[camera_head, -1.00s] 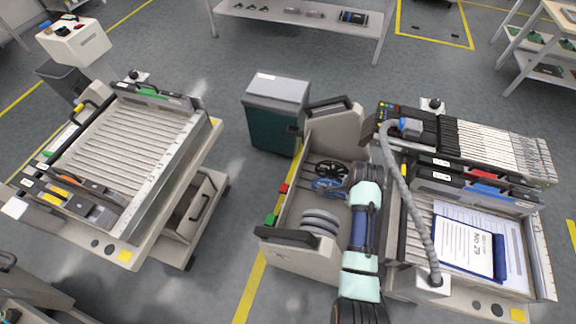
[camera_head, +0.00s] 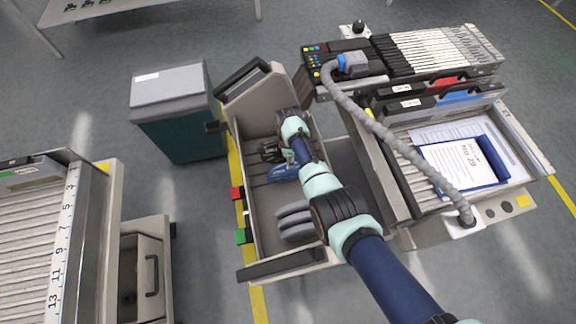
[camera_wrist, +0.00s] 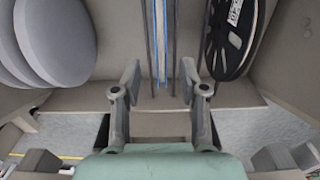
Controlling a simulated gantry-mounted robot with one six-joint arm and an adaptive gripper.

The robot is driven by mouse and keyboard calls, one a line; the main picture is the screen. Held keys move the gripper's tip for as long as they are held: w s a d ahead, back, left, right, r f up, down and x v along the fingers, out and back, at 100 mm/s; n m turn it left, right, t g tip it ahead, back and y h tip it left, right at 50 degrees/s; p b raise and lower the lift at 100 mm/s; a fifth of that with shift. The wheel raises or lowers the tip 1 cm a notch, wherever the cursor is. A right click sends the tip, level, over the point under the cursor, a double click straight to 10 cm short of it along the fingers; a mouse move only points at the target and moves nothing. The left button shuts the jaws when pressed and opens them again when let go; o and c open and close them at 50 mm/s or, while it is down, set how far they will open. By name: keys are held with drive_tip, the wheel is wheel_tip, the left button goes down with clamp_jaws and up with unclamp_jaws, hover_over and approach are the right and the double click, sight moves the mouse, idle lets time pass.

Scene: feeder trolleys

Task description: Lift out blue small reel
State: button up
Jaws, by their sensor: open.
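The blue small reel (camera_head: 284,173) stands in the open bin of the right trolley, partly hidden by my arm in the head view. In the wrist view the blue reel (camera_wrist: 160,45) shows edge-on as thin upright lines, centred between my fingers. My gripper (camera_wrist: 160,80) is open, with one finger on each side of the reel's line and a gap on both sides. Whether the fingertips reach past its rim is hard to tell. In the head view my fingers are hard to make out against the dark shapes near the reels.
Grey reels (camera_wrist: 62,40) stand left of the gripper in the wrist view, and a black reel (camera_wrist: 230,35) close on the right. The bin wall (camera_head: 238,190) surrounds them. A grey hose (camera_head: 400,145) arches over the trolley at right. A teal box (camera_head: 180,125) stands at left.

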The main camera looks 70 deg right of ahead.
wheel_tip(320, 180, down, 5)
drive_tip(key=b, duration=0.3)
drive_tip(key=shift+r, duration=0.4)
clamp_jaws()
drive_tip(key=shift+p, duration=0.3)
wheel_tip(320, 180, up, 20)
drive_tip(key=p, duration=1.2)
